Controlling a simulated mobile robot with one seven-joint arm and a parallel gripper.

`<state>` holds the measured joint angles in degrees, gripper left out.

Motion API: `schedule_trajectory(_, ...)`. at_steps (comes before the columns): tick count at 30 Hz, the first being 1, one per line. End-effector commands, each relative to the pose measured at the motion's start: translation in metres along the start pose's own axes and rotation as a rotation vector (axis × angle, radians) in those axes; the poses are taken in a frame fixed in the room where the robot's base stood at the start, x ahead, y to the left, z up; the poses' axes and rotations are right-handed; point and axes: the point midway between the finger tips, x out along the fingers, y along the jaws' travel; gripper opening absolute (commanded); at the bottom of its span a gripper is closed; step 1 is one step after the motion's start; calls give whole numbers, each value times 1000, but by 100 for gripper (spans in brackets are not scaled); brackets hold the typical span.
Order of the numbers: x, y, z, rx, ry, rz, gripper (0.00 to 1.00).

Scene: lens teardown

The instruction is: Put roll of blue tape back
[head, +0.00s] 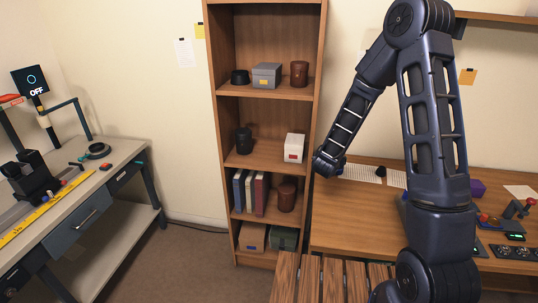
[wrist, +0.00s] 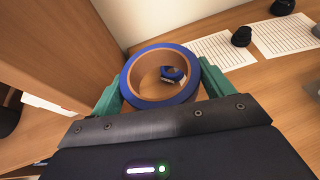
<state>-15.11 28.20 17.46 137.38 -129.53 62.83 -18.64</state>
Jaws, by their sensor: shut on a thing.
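The roll of blue tape (wrist: 160,102) is in the wrist view, a blue ring with a brown core. My gripper (wrist: 160,85) is shut on it, with one green finger against each side. In the head view my gripper (head: 328,163) is beside the right side of the wooden shelf unit (head: 318,75), over the left end of the wooden desk (head: 335,215). The roll cannot be made out there. Through the roll's hole a small blue and white object (wrist: 174,75) shows below; I cannot tell what it is.
The shelves hold a grey box (head: 267,75), a white box (head: 294,147), books (head: 250,193) and dark pots. Papers (wrist: 225,48) and small black parts (wrist: 241,37) lie on the desk. A workbench (head: 110,165) stands at left, with open floor between.

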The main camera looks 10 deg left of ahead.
Motion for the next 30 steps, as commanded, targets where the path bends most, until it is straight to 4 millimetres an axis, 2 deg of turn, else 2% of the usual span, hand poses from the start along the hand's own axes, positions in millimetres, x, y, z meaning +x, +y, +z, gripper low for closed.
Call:
schedule_trajectory(1, -16, 11, -9, -6, 2, 11, 56)
schedule_trajectory(5, -51, 30, -26, -13, 2, 29, 56)
schedule_trajectory(9, -65, 60, -31, -16, 0, 43, 56)
schedule_trajectory(16, -88, 95, -39, -24, -1, 62, 56)
schedule_trajectory(23, -71, 139, -16, -65, -2, 166, 56)
schedule_trajectory(26, -65, 164, -5, -87, -3, 217, 56)
schedule_trajectory(30, -59, 206, 13, -117, -2, 295, 56)
